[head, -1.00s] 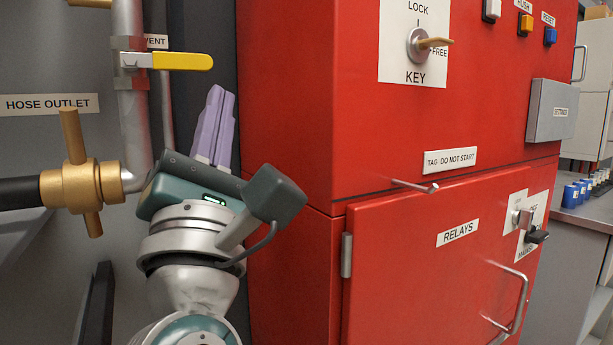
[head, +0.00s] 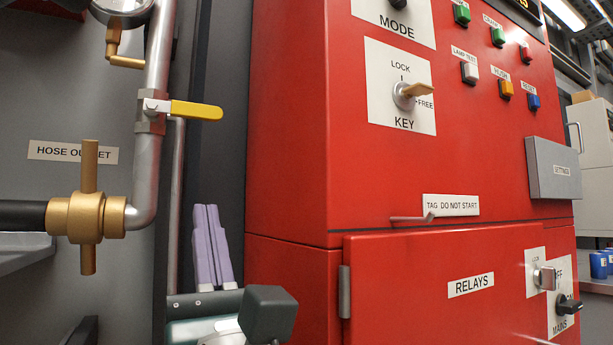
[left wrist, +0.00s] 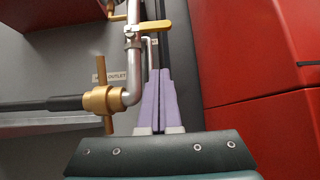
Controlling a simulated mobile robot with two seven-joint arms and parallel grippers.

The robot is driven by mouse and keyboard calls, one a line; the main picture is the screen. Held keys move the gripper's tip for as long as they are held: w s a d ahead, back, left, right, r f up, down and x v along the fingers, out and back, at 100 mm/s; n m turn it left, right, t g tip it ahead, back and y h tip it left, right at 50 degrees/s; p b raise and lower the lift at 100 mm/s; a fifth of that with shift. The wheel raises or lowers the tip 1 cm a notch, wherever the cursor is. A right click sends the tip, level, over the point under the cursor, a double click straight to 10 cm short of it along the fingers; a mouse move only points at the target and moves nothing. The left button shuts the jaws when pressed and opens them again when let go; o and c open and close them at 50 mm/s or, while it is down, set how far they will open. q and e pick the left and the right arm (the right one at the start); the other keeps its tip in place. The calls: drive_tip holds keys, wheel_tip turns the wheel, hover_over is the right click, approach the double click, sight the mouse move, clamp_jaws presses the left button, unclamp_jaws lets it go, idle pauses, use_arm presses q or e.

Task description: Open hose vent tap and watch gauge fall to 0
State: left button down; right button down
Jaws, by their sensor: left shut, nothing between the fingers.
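The vent tap's yellow lever (head: 196,110) lies crosswise, pointing right from the vertical grey pipe (head: 150,165); it also shows in the left wrist view (left wrist: 156,26). The gauge (head: 124,10) is cut off by the top edge of the head view, so its reading cannot be seen. My left gripper (head: 207,208) has its purple fingers together and empty, pointing up, below the lever and apart from it. The same fingers show in the left wrist view (left wrist: 160,74), just right of the pipe. My right gripper is not in view.
The brass hose outlet valve (head: 88,215) with its upright handle sits at the pipe's lower end, left of my gripper. A red cabinet (head: 292,140) stands close on the right. Its key switch (head: 408,95) and a small hook (head: 412,218) stick out from the front.

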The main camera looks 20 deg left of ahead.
sight(185, 110)
use_arm(q)
drive_tip(key=r+p+x, duration=0.1)
drive_tip(key=x, duration=0.5)
drive_tip(key=s+d+r+p+x, duration=0.1)
drive_tip(key=p+x, duration=0.1)
drive_tip(key=x, duration=0.4)
drive_tip(key=shift+d+r, duration=0.15)
drive_tip(key=shift+d, duration=0.05)
drive_tip(key=shift+s, duration=0.1)
